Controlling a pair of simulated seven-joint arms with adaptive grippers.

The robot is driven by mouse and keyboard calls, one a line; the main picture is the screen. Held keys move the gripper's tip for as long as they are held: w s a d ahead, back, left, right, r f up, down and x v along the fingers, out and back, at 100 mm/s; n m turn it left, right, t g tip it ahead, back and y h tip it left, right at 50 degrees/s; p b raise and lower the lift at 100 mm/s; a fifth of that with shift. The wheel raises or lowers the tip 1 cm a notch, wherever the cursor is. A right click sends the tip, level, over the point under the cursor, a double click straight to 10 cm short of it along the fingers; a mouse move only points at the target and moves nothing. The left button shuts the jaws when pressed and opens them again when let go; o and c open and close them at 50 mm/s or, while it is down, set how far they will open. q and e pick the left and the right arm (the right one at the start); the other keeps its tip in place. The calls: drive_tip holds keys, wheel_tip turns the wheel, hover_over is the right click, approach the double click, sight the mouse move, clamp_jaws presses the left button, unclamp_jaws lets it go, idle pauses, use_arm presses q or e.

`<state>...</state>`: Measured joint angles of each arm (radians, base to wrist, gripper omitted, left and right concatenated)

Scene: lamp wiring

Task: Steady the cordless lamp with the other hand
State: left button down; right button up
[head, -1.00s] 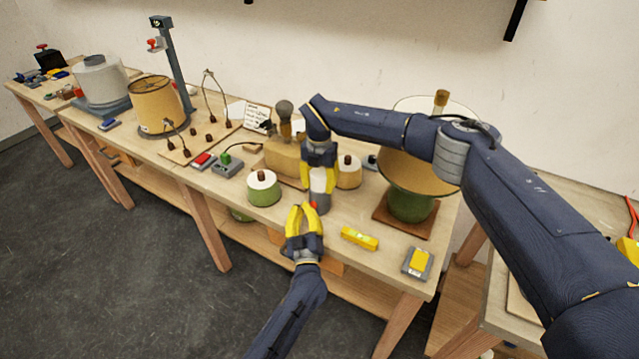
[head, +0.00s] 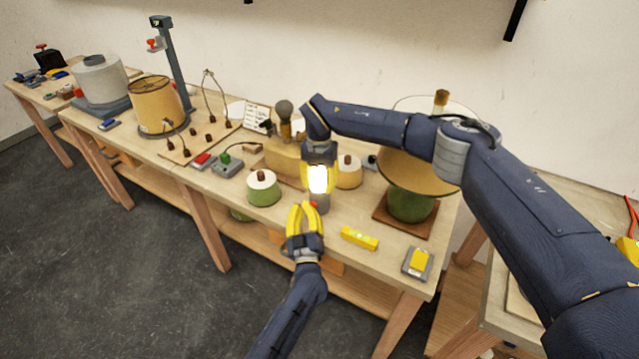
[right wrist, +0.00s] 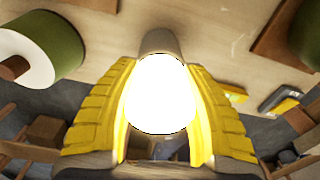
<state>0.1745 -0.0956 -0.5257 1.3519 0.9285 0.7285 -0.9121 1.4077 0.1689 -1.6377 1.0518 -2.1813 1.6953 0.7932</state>
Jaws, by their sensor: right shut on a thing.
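The cordless lamp stands upright near the front edge of the bench, its white bulb part (head: 319,179) glowing brightly above a grey base (head: 320,203) with a red button (head: 312,204). My right gripper (head: 319,186) comes from above and is shut on the lamp. In the right wrist view the glowing lamp (right wrist: 159,95) sits between its yellow fingers. My left gripper (head: 303,206) is low at the bench edge, its fingertips at the base by the red button. I cannot tell whether its fingers are open or shut, or touching the base.
A green drum with a white top (head: 263,188) stands to the left and a cream one (head: 348,172) behind. A yellow level (head: 360,238) and a grey-yellow device (head: 417,263) lie to the right. A large green-based lamp (head: 410,204) stands behind them.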

use_arm(q)
drive_tip(key=shift+s+a+f, duration=0.1)
drive_tip(key=shift+s+a, duration=0.25)
drive_tip(key=shift+s, duration=0.2)
drive_tip(key=shift+s+a, duration=0.45)
drive_tip(key=shift+s, duration=0.25)
drive_tip(key=shift+s+a, duration=0.4)
drive_tip(key=shift+s, duration=0.25)
drive_tip(key=shift+s+a, duration=0.45)
drive_tip(key=shift+s, duration=0.25)
use_arm(e)
drive_tip(key=o, duration=1.3)
drive_tip(key=shift+o, duration=0.2)
